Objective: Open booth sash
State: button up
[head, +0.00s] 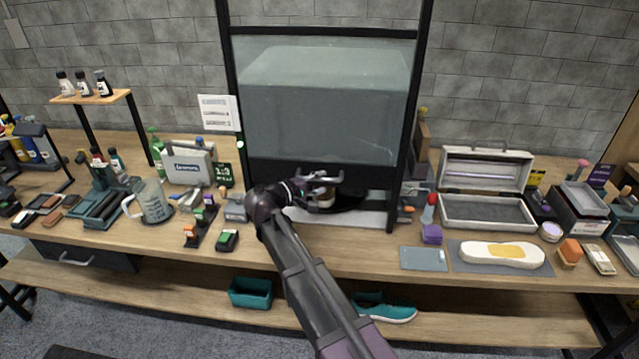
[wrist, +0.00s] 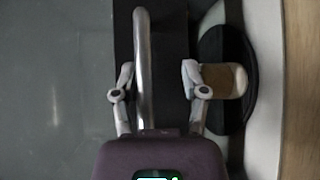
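The booth sash (head: 320,125) is a clear glass panel in a tall black frame, with a black bottom rail (head: 275,174) low near the bench. Its metal bar handle (wrist: 143,65) runs along the rail. My gripper (head: 322,183) is at the handle. In the wrist view, my gripper (wrist: 157,84) has its fingers spread, one on each side of the bar. The left finger is close to the bar, and a clear gap shows on the right. Part of the rail is hidden behind my gripper.
A black rounded object with a tan part (wrist: 225,80) lies beside the right finger, below the rail. An open case (head: 487,211) and a white sole (head: 502,254) lie right.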

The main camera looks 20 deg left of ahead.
notch_tip(320, 180, down, 9)
jog(key=b, duration=0.8)
jog(key=shift+r, duration=0.2)
jog(key=shift+s+a, duration=0.1)
jog(key=shift+s, duration=0.05)
jog(key=p+v, duration=0.2)
jog(key=v, duration=1.3)
jog(key=shift+s, duration=0.25)
dwell(1.8)
jog(key=shift+w+r+p, duration=0.15)
jog(key=shift+r+p, duration=0.05)
jog(key=shift+p, duration=0.1)
jog(key=shift+w+d+r+p, duration=0.2)
jog(key=shift+w, duration=0.2)
jog(key=shift+w+d+r+p, duration=0.15)
jog(key=shift+w+d, duration=0.05)
jog(key=shift+w, duration=0.2)
jog(key=b+x, duration=0.2)
jog(key=x, duration=1.1)
jog(key=shift+w+d, duration=0.2)
jog(key=shift+w, duration=0.15)
